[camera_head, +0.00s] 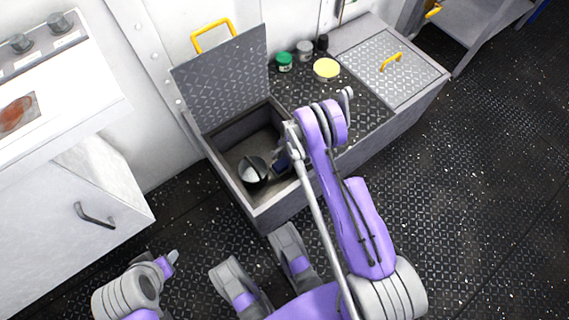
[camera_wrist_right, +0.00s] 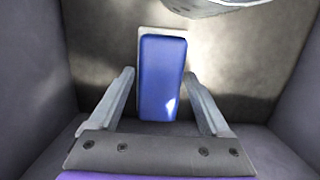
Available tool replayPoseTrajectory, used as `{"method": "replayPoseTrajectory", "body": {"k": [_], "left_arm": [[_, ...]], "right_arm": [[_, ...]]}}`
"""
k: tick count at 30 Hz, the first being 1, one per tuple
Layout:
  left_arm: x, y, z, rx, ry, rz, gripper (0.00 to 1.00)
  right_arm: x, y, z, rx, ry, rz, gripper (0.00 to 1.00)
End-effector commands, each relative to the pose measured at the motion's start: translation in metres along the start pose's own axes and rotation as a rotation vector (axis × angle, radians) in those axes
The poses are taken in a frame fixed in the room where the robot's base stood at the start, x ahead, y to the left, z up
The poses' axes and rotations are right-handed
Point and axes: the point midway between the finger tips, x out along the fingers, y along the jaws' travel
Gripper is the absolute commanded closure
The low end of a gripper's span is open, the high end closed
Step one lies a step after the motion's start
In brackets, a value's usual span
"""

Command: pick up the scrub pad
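The scrub pad (camera_wrist_right: 163,78) is a blue block with a pale layer along its edge, lying on the floor of the open bin. In the right wrist view it lies between and beyond the fingers. In the head view a bit of its blue (camera_head: 281,163) shows beside my gripper, mostly hidden. My right gripper (camera_wrist_right: 163,95) is open, with a finger on each side of the pad's near end and gaps visible. In the head view my right gripper (camera_head: 291,150) reaches down into the bin. My left arm shows at the bottom left, but its fingers are not clear.
The bin (camera_head: 262,212) has its lid (camera_head: 222,80) raised at the back. A dark round pot (camera_head: 252,170) stands inside, left of the pad. A green jar (camera_head: 284,62), a grey jar (camera_head: 305,50), a dark bottle (camera_head: 322,45) and a yellow-topped tin (camera_head: 326,69) stand on the bench top.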

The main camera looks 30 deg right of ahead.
Motion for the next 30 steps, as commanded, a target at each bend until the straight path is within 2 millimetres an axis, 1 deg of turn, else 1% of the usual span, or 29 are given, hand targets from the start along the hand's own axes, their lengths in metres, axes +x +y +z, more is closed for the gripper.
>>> {"method": "replayPoseTrajectory", "body": {"k": [1,5,6,8,9,12,13,14,19,23,26,30], "left_arm": [[0.0,0.0,0.0,0.0,0.0,0.0,0.5],[0.0,0.0,0.0,0.0,0.0,0.0,0.5],[0.0,0.0,0.0,0.0,0.0,0.0,0.5],[0.0,0.0,0.0,0.0,0.0,0.0,0.5],[0.0,0.0,0.0,0.0,0.0,0.0,0.5],[0.0,0.0,0.0,0.0,0.0,0.0,0.5],[0.0,0.0,0.0,0.0,0.0,0.0,0.5],[0.0,0.0,0.0,0.0,0.0,0.0,0.5],[0.0,0.0,0.0,0.0,0.0,0.0,0.5],[-0.001,0.0,0.0,0.0,0.0,0.0,0.5],[-0.003,0.0,-0.001,0.0,-0.001,0.0,0.5],[-0.007,0.0,-0.001,0.0,-0.001,0.0,0.5]], "right_arm": [[0.0,0.0,0.0,0.0,0.0,0.0,0.3],[0.0,0.0,0.0,0.0,0.0,0.0,0.53],[0.0,0.0,0.0,0.0,0.0,0.0,0.6],[0.0,0.0,0.0,0.0,0.0,0.0,0.71],[0.0,0.0,0.0,0.0,0.0,0.0,0.78],[0.0,0.0,0.0,0.0,0.0,0.0,0.95],[0.0,0.0,0.0,0.0,0.0,0.0,0.95],[0.0,0.0,0.0,0.0,0.0,0.0,1.0],[-0.001,0.0,0.0,0.0,0.0,0.0,1.0],[-0.006,0.0,0.001,0.0,0.0,0.0,1.0],[-0.015,0.0,0.002,0.0,0.0,0.0,1.0],[-0.038,0.0,0.006,0.0,0.0,0.0,1.0]]}}
